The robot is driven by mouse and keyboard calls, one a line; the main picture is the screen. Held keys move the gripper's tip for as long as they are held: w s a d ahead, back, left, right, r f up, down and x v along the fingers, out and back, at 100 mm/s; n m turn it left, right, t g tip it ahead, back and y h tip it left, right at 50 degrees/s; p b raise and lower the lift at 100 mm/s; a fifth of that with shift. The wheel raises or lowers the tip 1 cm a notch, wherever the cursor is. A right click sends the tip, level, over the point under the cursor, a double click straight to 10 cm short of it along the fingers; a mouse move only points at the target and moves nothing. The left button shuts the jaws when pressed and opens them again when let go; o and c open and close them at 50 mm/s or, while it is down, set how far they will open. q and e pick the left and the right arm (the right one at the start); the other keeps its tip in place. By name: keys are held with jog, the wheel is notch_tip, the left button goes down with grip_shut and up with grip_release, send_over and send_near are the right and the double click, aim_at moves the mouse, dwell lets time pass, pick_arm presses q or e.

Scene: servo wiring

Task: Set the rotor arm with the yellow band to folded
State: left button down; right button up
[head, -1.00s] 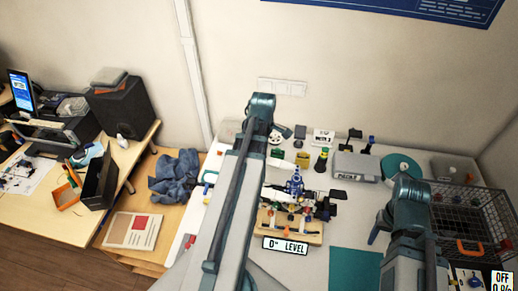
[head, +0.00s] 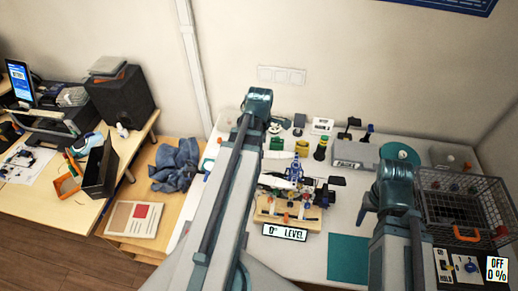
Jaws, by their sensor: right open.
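The rotor rig (head: 290,208) stands on a light wooden base on the white table, with blue, dark and coloured parts crowded together. A sign reading "0° LEVEL" (head: 285,232) is at its front. Two pale, elongated shapes lie over the rig's upper left; I cannot tell what they are. I cannot make out the yellow band or which rotor arm carries it. My right gripper (head: 367,200) is open, to the right of the rig and apart from it. My left arm crosses the rig's left side, and its gripper is not visible.
A teal mat (head: 348,258) lies right of the base. A wire basket (head: 465,210) stands at the far right. The mat is clear.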

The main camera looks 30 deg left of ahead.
pick_arm(q)
jog(key=shift+c, duration=2.2)
grip_release()
jog(key=shift+d, duration=0.1)
notch_tip(320, 180, up, 14)
jog(key=p, duration=1.3)
jog(key=shift+p, duration=0.4)
jog(key=shift+f, duration=0.15)
